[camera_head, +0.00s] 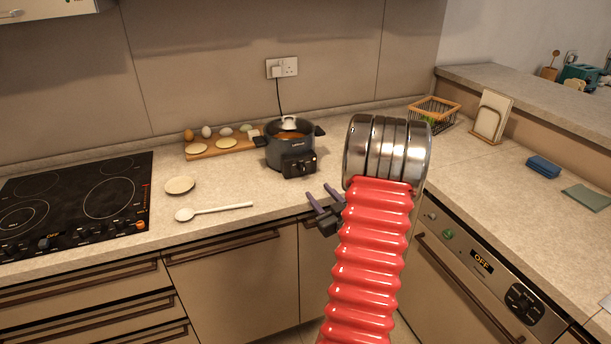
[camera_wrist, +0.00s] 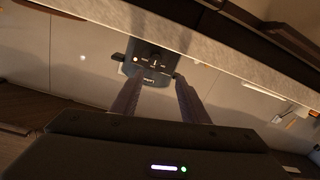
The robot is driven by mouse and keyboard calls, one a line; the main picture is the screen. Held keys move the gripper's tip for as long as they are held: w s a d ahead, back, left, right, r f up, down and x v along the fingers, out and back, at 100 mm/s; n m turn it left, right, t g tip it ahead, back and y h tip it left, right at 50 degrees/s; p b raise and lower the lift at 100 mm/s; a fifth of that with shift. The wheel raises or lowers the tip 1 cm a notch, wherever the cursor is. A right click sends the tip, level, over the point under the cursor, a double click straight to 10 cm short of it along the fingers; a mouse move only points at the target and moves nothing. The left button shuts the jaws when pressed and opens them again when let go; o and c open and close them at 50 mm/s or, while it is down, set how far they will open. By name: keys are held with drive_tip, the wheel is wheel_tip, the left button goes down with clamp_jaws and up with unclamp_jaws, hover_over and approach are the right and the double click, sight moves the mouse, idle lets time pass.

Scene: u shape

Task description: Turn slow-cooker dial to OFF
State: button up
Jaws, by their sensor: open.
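The dark slow cooker (camera_head: 284,150) stands on the counter near the back wall, with a glass lid over orange-brown contents. Its control panel with the dial (camera_head: 299,166) faces front. The dial's setting is too small to read. In the wrist view the cooker appears upside down, with the dial (camera_wrist: 156,62) just beyond the fingertips. My gripper (camera_head: 319,197) is open and empty, in front of and to the right of the cooker, near the counter's front edge. It is apart from the dial. Both fingers also show in the wrist view (camera_wrist: 159,82).
A white spoon (camera_head: 214,211) and a small round plate (camera_head: 180,185) lie left of the cooker. A board (camera_head: 222,148) with eggs and round flat pieces is behind. The cooker's cord runs to a wall socket (camera_head: 282,67). The black hob (camera_head: 75,205) is left. Counter before the cooker is clear.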

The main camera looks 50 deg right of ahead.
sight(304, 171)
drive_tip(key=shift+s+d+f, duration=0.25)
drive_tip(key=shift+s+f, duration=0.05)
drive_tip(key=shift+s, duration=0.3)
drive_tip(key=x, duration=1.4)
drive_tip(key=shift+r, duration=0.25)
drive_tip(key=shift+s, duration=0.1)
drive_tip(key=shift+c, duration=0.3)
drive_tip(key=c, duration=0.9)
drive_tip(key=shift+a, duration=0.2)
clamp_jaws()
drive_tip(key=shift+d, duration=0.1)
